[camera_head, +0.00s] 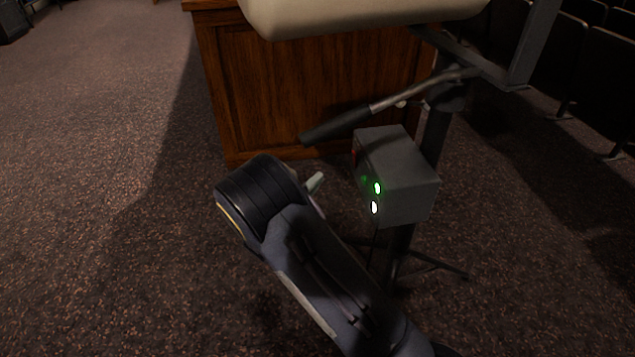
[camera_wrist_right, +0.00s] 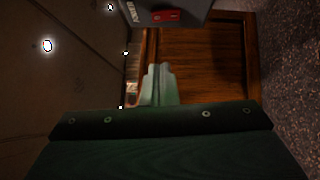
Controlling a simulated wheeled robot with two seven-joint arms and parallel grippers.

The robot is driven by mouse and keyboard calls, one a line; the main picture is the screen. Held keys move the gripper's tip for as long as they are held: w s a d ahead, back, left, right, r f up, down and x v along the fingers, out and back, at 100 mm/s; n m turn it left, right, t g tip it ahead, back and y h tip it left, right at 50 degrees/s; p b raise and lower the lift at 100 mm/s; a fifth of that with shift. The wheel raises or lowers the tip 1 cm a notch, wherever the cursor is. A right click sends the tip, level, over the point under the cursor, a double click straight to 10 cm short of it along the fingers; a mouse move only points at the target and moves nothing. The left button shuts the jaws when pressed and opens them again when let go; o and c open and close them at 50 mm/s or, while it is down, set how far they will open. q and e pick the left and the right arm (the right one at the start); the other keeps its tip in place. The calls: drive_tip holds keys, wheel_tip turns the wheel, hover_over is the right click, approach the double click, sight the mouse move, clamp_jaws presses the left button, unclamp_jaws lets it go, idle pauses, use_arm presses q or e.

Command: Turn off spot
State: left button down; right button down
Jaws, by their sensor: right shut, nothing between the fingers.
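A grey control box (camera_head: 400,185) is mounted on a dark stand in the head view. Its left face carries a red part near the top and two lit buttons, one green (camera_head: 377,188) and one white (camera_head: 374,207). My right gripper (camera_head: 316,182) is left of that face and apart from it, mostly hidden behind my wrist. In the right wrist view my gripper (camera_wrist_right: 159,84) is shut and empty. A corner of the box (camera_wrist_right: 185,12) with a red switch (camera_wrist_right: 166,16) shows at that view's top. My left gripper is in neither view.
A black handle (camera_head: 335,126) on a metal bar sticks out just above the box. A wooden cabinet (camera_head: 310,85) stands behind. A beige padded shape (camera_head: 360,14) is at the top. Dark seats (camera_head: 590,60) are at the right. The carpet (camera_head: 110,200) at left is clear.

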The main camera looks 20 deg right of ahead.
sight(353, 154)
drive_tip(key=w+d, duration=0.1)
drive_tip(key=d, duration=0.5)
drive_tip(key=w+d+r+b, duration=0.1)
drive_tip(key=d, duration=0.2)
drive_tip(key=shift+w+d, duration=0.35)
drive_tip(key=shift+s+d+r+m+p, duration=0.1)
drive_tip(key=shift+d+r+m+p, duration=0.2)
drive_tip(key=shift+r+p, duration=0.35)
drive_tip(key=shift+f, duration=0.5)
